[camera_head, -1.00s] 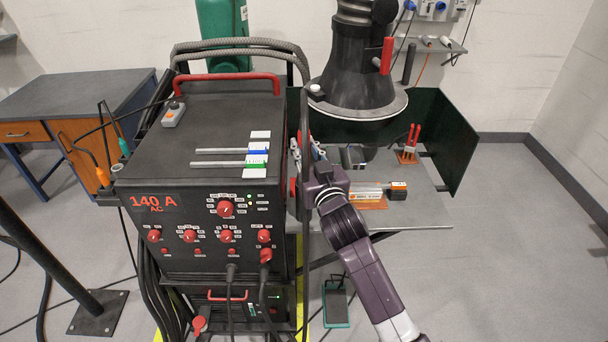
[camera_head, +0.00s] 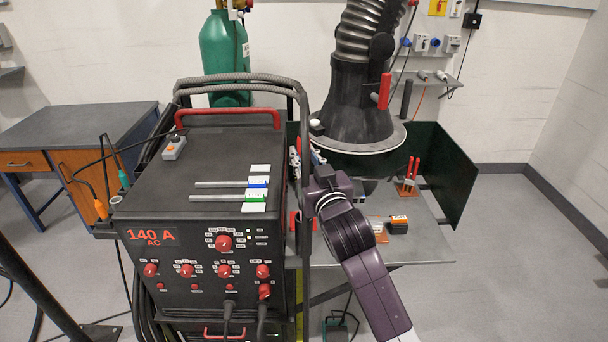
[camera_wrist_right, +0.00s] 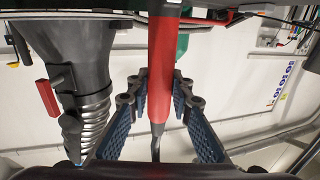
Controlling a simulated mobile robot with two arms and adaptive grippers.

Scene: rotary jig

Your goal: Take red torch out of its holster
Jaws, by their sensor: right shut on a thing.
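The red torch (camera_wrist_right: 160,70) shows in the right wrist view as a thick red handle with a thin dark end below. My right gripper (camera_wrist_right: 159,92) has its blue ridged fingers on both sides of the handle and is shut on it. In the head view my right gripper (camera_head: 314,168) is beside the right side of the black welding machine, largely hidden by my own wrist and the cable hoses. I cannot make out the holster, or whether the torch is still inside it. My left gripper is not in view.
The black welding machine (camera_head: 200,240) stands left of my right arm. A grey table (camera_head: 425,240) with dark green screens (camera_head: 450,172) holds red-handled tools (camera_head: 409,178) and a small dark block (camera_head: 398,224). A black extraction hood (camera_head: 355,110) hangs above it.

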